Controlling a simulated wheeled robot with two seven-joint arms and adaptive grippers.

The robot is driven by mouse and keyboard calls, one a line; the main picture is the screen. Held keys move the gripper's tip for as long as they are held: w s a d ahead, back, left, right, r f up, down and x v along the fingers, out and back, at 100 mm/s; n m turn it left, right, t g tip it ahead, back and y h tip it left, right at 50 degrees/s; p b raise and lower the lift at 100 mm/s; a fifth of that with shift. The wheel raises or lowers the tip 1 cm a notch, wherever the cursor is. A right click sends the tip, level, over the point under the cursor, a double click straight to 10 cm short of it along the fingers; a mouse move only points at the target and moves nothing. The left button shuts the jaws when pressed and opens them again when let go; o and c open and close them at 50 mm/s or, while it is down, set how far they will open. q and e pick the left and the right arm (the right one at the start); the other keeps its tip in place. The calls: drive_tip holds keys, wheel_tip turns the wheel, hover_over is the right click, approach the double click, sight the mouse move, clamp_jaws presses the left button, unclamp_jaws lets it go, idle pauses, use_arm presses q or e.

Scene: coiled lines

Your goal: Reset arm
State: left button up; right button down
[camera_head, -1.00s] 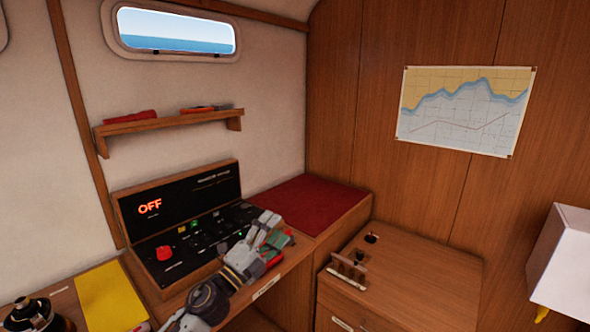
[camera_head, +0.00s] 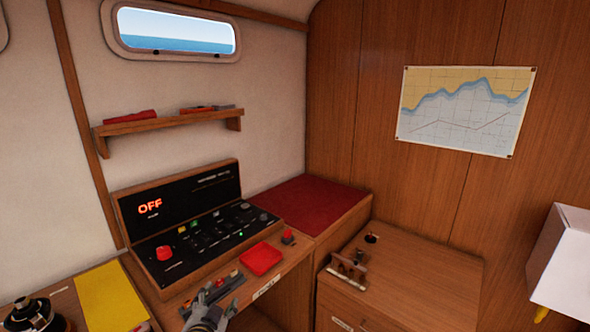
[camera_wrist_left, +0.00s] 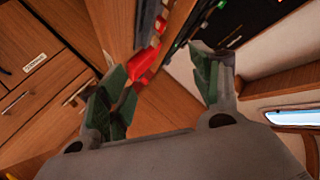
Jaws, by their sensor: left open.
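My left gripper (camera_head: 208,310) is at the bottom of the head view, low in front of the desk with the control panel. In the left wrist view its two green-padded fingers (camera_wrist_left: 165,95) stand wide apart with nothing between them. The control panel (camera_head: 205,233) has a red knob (camera_head: 164,253), several dark knobs and a lit "OFF" display (camera_head: 149,207). A red tray (camera_head: 261,258) lies on the desk in front of the panel. My right gripper is in neither view.
A dark strip with small parts (camera_head: 213,293) lies near the gripper. A yellow sheet (camera_head: 112,298) is at left. A wooden cabinet (camera_head: 430,285) with a small rack (camera_head: 347,268) stands at right. A shelf (camera_head: 170,122) hangs above the panel.

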use_arm(q)
drive_tip(key=s+f+n+g, duration=0.1)
drive_tip(key=s+f+g, duration=0.3)
drive_tip(key=s, duration=0.4)
drive_tip(key=s+a+f+n+g+h, duration=0.1)
drive_tip(key=s+f+n+g, duration=0.15)
drive_tip(key=s+f, duration=0.35)
drive_tip(key=s+f+n+g, duration=0.1)
drive_tip(key=s+f+g, duration=0.25)
drive_tip(key=s, duration=0.55)
wheel_tip(320, 180, down, 32)
drive_tip(key=s+a+g, duration=0.1)
drive_tip(key=s+g, duration=0.1)
drive_tip(key=s+a+f, duration=0.2)
drive_tip(key=s+f, duration=0.8)
drive_tip(key=s, duration=0.1)
drive_tip(key=s+a+f, duration=0.3)
drive_tip(key=s+f, duration=0.7)
drive_tip(key=s, duration=0.1)
drive_tip(key=shift+a+f+m+g, duration=0.15)
drive_tip(key=shift+f+m+g, duration=0.1)
drive_tip(key=shift+m+g, duration=0.15)
drive_tip(key=shift+s, duration=0.25)
